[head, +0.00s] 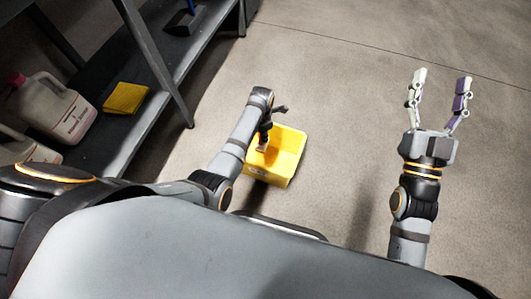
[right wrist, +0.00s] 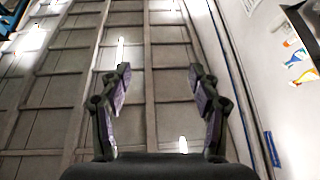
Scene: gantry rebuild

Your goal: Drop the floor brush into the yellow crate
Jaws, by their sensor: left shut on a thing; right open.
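The yellow crate (head: 287,167) stands on the floor in the middle of the head view. My left gripper (head: 265,134) is over the crate, pointing down, and is shut on a small, mostly hidden thing that appears to be the floor brush (head: 261,149). A pale brownish bit of it shows below the fingers, against the crate's inside. I cannot tell whether it touches the crate. My right gripper (head: 440,88) is open and empty, raised at the right, well apart from the crate; its spread fingers also show in the right wrist view (right wrist: 160,85).
The floor (head: 340,80) behind and right of the crate is clear.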

